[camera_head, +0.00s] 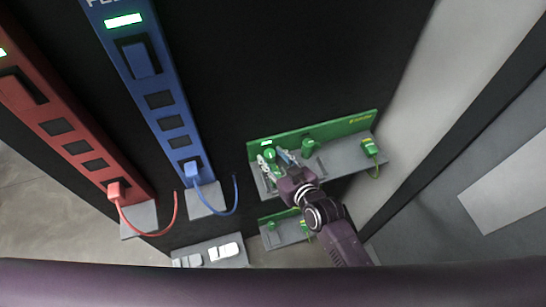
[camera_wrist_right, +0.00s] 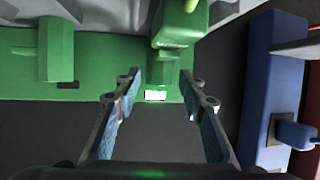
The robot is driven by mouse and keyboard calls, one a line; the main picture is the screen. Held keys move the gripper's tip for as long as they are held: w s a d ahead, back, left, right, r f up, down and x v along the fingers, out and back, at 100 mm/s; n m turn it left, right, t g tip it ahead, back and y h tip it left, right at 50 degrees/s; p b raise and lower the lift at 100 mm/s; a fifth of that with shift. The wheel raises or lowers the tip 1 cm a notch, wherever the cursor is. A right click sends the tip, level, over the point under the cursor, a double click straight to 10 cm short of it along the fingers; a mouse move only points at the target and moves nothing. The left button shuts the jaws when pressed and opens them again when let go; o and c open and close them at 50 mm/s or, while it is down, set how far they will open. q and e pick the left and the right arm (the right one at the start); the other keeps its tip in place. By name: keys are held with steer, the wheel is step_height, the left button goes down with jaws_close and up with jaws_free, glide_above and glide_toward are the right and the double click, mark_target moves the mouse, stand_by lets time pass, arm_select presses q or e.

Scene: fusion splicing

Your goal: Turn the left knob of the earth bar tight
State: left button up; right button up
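The green earth bar (camera_head: 340,128) is mounted on the black wall above a grey shelf. Its left knob (camera_head: 270,156) shows between the fingertips of my right gripper (camera_head: 273,158). In the right wrist view the fingers (camera_wrist_right: 160,78) are spread apart, and a green knob (camera_wrist_right: 172,25) stands just beyond their tips; I cannot tell whether they touch it. The other knob (camera_head: 308,146) is to the right in the head view and at the left in the wrist view (camera_wrist_right: 57,50). A small lit indicator (camera_wrist_right: 155,95) shows on the bar. My left gripper is out of view.
A green plug with a cable (camera_head: 370,147) stands at the shelf's right end. A blue strip (camera_head: 160,90) and a red strip (camera_head: 60,125), with plugged cables, are to the left. A lower green unit (camera_head: 283,232) and a grey shelf with white parts (camera_head: 222,252) sit below.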

steer(key=shift+s, duration=0.1)
steer(key=v, duration=1.2)
steer(key=shift+d, duration=0.1)
stand_by(0.4)
